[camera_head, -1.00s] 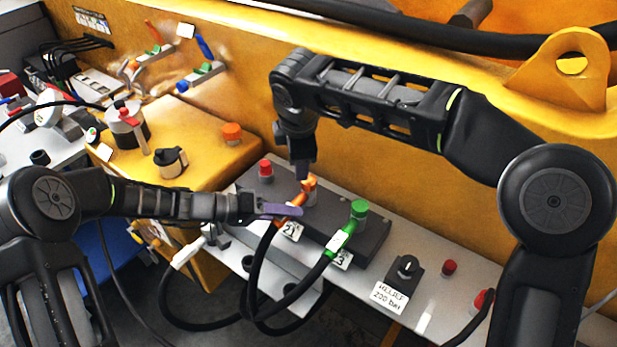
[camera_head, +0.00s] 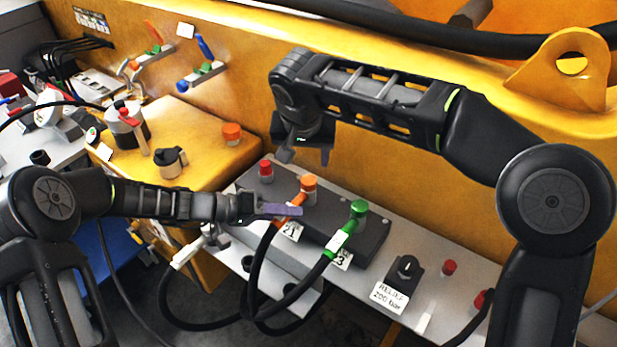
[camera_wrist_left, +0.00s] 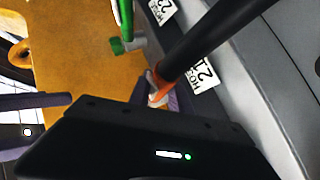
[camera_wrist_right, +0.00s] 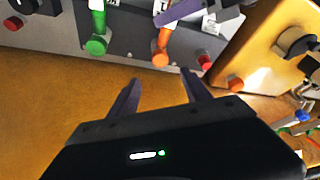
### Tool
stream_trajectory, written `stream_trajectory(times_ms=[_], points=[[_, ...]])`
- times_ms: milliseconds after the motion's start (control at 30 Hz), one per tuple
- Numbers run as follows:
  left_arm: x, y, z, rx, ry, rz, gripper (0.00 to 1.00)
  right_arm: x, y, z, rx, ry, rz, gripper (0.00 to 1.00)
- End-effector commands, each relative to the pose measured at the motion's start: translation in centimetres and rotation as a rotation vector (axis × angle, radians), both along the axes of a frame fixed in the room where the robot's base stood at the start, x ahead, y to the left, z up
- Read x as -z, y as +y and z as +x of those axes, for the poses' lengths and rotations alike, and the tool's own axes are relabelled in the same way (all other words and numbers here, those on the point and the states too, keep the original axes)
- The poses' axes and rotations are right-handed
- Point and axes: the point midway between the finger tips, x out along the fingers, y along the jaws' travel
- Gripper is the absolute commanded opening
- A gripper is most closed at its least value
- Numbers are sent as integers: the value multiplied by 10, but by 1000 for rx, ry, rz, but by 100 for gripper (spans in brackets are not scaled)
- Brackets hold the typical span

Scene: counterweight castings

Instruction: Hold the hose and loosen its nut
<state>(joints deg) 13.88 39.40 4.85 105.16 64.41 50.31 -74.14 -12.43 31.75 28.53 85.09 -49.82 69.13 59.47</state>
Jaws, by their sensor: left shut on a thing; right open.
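The hose with orange fittings (camera_head: 289,210), tagged 21, runs from the dark manifold block (camera_head: 325,228) down into a black loop. Its orange nut (camera_head: 309,183) sits at the block's top and also shows in the right wrist view (camera_wrist_right: 160,58). My left gripper (camera_head: 298,210) is shut on the orange-marked hose just below the nut; in the left wrist view the hose (camera_wrist_left: 172,70) passes at its fingers. My right gripper (camera_head: 308,155) is open and empty, raised above and apart from the nut. In the right wrist view its open fingers (camera_wrist_right: 160,95) point toward the block.
A green-fitted hose (camera_head: 345,237), tagged 23, stands close right of the orange one. A red cap (camera_head: 266,170) is at the block's left. A relief knob (camera_head: 406,268) and red buttons lie right. The yellow wall is close behind.

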Motion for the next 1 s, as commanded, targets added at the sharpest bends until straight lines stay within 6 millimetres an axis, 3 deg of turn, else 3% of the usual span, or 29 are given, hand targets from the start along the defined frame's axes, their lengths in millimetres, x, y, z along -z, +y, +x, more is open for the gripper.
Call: stream_trajectory(times_ms=[267,467,1000], points=[[0,0,0,1,0,-1,0,1,0,0,-2,0,-1,57],[0,0,0,1,0,-1,0,12,0,4,-2,1,-2,57],[0,0,0,1,0,-1,0,97,-5,40,-3,2,-1,57]])
